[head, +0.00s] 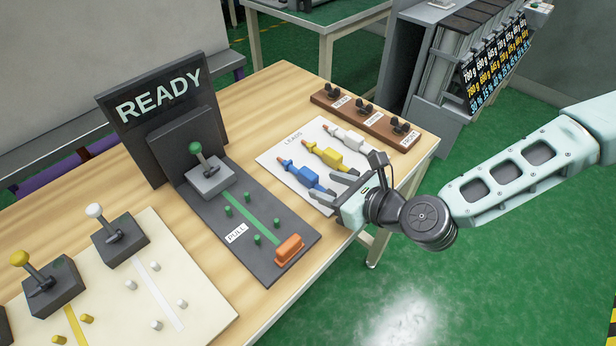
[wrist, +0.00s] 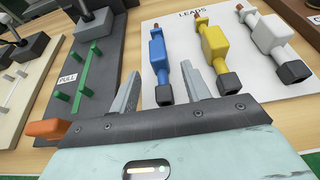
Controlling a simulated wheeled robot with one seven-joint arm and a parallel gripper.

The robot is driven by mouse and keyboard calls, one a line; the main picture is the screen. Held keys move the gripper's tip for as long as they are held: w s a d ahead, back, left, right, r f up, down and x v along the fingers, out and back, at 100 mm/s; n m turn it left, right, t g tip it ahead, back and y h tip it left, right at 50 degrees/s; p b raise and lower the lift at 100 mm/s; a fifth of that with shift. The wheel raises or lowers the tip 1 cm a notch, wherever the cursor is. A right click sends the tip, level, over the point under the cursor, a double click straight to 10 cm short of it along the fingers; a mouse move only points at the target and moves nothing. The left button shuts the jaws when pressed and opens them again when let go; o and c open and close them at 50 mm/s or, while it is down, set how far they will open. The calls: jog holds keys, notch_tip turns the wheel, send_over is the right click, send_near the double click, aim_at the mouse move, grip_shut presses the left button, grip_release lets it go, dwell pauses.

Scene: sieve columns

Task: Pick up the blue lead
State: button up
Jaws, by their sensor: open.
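The blue lead (head: 306,178) lies on a white sheet marked LEADS (head: 270,152), nearest the lever panel, with a yellow lead (head: 326,154) and a white lead (head: 345,138) beside it. In the wrist view the blue lead (wrist: 158,62) runs away from me, its dark end close to my fingers. My gripper (head: 352,182) is open and empty at the near end of the blue lead. In the wrist view my two fingertips (wrist: 162,80) stand on either side of the blue lead's line. I cannot tell their height above it.
A dark panel with a READY sign (head: 160,95), a green-knobbed lever (head: 196,150) and an orange handle (head: 289,248) stands left of the leads. A brown rack (head: 380,125) with several black clips lies behind them. The table edge is close on the right.

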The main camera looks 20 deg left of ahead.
aim_at(316, 180)
jog(key=x, duration=0.2)
jog(key=p+x, duration=0.1)
jog(key=x, duration=0.2)
jog(key=shift+a+r, duration=0.1)
jog(key=shift+r, duration=0.1)
grip_shut()
